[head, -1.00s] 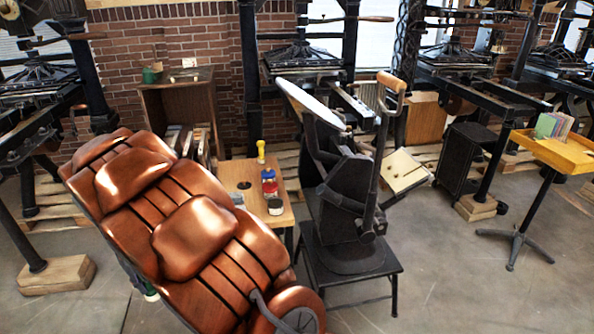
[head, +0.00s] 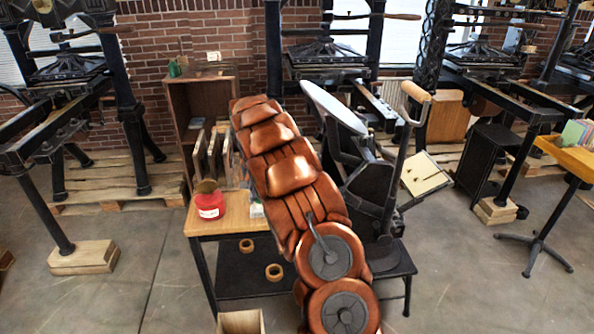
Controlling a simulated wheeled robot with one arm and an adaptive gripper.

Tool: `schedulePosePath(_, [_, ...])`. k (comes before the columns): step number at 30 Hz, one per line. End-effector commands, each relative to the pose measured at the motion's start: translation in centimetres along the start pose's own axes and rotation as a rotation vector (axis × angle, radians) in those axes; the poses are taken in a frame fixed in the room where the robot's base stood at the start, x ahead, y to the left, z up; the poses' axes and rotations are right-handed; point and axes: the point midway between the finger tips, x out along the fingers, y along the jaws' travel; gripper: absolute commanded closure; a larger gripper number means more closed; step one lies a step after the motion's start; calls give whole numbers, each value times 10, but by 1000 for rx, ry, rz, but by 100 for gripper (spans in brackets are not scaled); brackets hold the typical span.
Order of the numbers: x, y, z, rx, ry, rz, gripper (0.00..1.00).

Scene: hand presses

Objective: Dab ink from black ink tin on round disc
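The round disc (head: 333,107) is a pale, tilted plate on top of the black hand press (head: 365,185), right of centre in the head view. My brown, padded arm crosses the middle of the view and covers the right part of the small wooden table (head: 232,222). I cannot see the black ink tin; my arm may be hiding it. A red tin (head: 210,206) stands on the table's left part, with a brownish round piece at its top. My gripper does not show, so I cannot tell its place or state.
Two tan rings (head: 274,272) lie on the table's dark lower shelf. A wooden cabinet (head: 200,100) stands behind. Larger presses line the brick wall. A yellow stand (head: 570,155) is at the right. The floor at the lower left is largely clear.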

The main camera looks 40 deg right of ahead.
Motion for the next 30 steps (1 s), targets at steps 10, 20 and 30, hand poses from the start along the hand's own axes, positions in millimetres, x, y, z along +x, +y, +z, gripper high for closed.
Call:
schedulePosePath(10, [-11, 91, -67, 311, 3, 26, 100])
schedulePosePath(20, [-9, 110, -77, 376, 3, 32, 100])
schedulePosePath(30, [15, 110, -74, 374, 3, 32, 100])
